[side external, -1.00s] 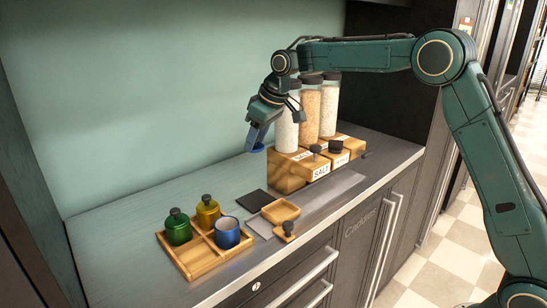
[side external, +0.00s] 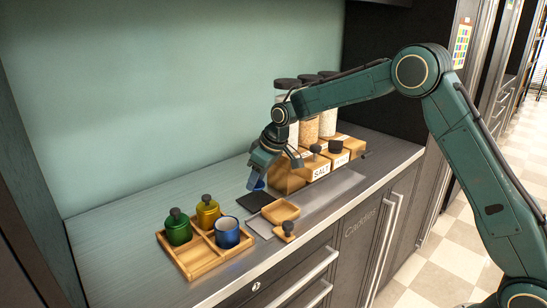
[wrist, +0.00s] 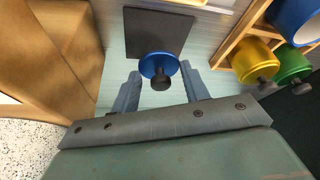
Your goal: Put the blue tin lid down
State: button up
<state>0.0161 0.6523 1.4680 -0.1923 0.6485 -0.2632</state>
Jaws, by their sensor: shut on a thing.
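My gripper (side external: 256,182) is low over the counter, just behind the dark square mat (side external: 256,201). In the wrist view my gripper (wrist: 159,78) is shut on the blue tin lid (wrist: 150,64), a round blue disc with a black knob. The lid overlaps the near edge of the dark mat (wrist: 160,27) in that view; I cannot tell whether it touches anything below. In the side view only a sliver of the lid (side external: 260,186) shows beside the fingers. The open blue tin (side external: 227,232) stands in the wooden tray (side external: 205,262).
A green tin (side external: 177,228) and a yellow tin (side external: 208,213), both lidded, share the tray. The wooden block labelled salt (side external: 291,181), with tall jars, stands close right of my gripper. The left counter is clear.

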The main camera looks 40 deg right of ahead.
aim_at(260, 184)
jog(key=shift+f, duration=1.95)
jog(key=shift+f, duration=0.15)
jog(key=o, duration=1)
jog(key=shift+c, duration=0.2)
jog(key=v, duration=1.2)
jog(key=shift+r, duration=0.2)
